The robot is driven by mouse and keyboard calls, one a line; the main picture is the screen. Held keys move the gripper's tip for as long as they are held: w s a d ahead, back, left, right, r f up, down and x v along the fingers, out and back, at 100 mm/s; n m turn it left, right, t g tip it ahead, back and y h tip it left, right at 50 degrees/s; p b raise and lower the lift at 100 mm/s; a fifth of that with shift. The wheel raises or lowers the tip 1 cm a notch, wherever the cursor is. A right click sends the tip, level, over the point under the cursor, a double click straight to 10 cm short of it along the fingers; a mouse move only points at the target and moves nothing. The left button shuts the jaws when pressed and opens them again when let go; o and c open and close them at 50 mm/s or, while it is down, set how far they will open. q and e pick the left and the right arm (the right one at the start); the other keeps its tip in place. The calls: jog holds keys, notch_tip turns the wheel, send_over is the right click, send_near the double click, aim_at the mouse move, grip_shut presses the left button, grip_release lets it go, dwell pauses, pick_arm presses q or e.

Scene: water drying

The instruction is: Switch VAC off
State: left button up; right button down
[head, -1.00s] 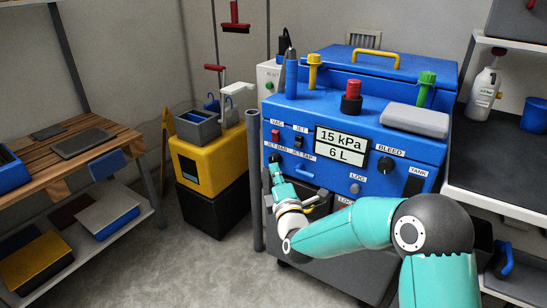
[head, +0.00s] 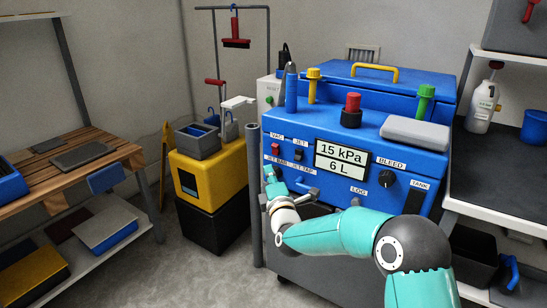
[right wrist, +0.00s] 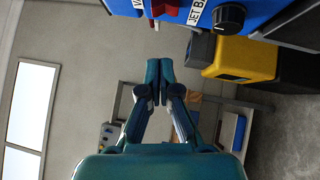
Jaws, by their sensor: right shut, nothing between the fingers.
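The VAC switch (head: 276,148) is a small red rocker under the VAC label at the left of the blue machine's front panel. It also shows in the right wrist view, red at the top edge (right wrist: 167,9) and partly cut off. My right gripper (head: 268,169) is shut and empty, just below and slightly left of the switch in the head view. Its fingertips (right wrist: 159,68) are together and appear apart from the switch in the right wrist view. I cannot tell the switch's position. My left gripper is not in view.
The display (head: 340,159) reads 15 kPa and 6 L. A grey post (head: 254,195) rises close to my gripper.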

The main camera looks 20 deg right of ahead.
aim_at(276, 149)
jog(key=shift+w+d+r+b, duration=0.2)
jog(key=shift+w+d, duration=0.35)
jog(key=shift+w, duration=0.6)
jog(key=shift+w+d+r+b, duration=0.15)
jog(key=shift+w+d+r, duration=0.15)
jog(key=shift+w+d, duration=0.55)
jog(key=shift+w+d+r+b, duration=0.15)
jog(key=shift+w+d+r, duration=0.15)
jog(key=shift+w, duration=1.1)
